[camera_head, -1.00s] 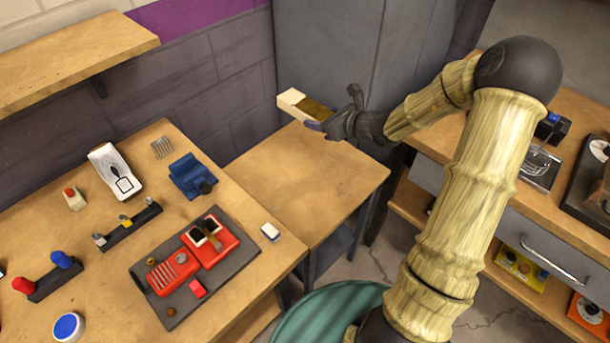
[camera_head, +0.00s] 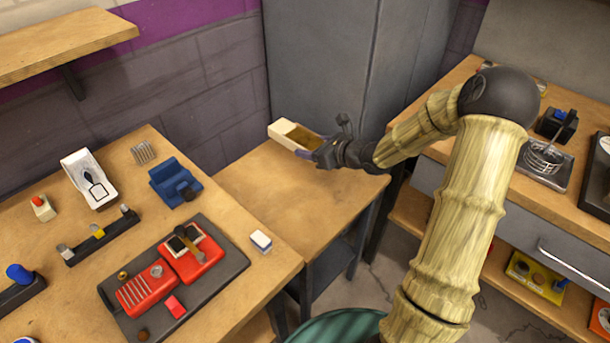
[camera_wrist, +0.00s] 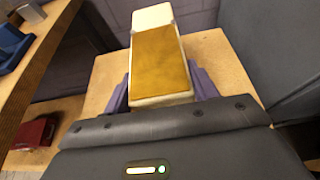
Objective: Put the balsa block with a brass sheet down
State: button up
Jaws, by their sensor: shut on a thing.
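The balsa block (camera_head: 280,128) is pale, with a brass sheet (camera_head: 301,137) on its upper face. My gripper (camera_head: 316,152) is shut on the block, and the block's far end sticks out past the fingers. In the wrist view the pale block (camera_wrist: 152,17) and brass sheet (camera_wrist: 160,62) lie between the purple fingers (camera_wrist: 160,90). The block is over the small wooden table (camera_head: 270,200) in the middle. Whether its underside touches the tabletop cannot be told.
The left bench (camera_head: 225,265) holds a red device on a dark plate (camera_head: 225,240), a blue vise (camera_head: 172,180) and a white box (camera_head: 261,240). A grey cabinet (camera_head: 320,60) stands behind the small table. The right bench (camera_head: 455,85) holds more equipment. The small table's front is clear.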

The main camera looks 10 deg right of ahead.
send_over(313, 176)
notch_tip(313, 176, down, 5)
jog(key=shift+f+b, duration=0.15)
jog(key=shift+b, duration=0.3)
jog(key=shift+s+d, duration=0.1)
jog(key=shift+d, duration=0.05)
jog(key=shift+f+b, duration=0.4)
jog(key=shift+f, duration=1.4)
jog(key=shift+f, duration=0.2)
jog(key=o, duration=1)
jog(key=shift+r, duration=0.2)
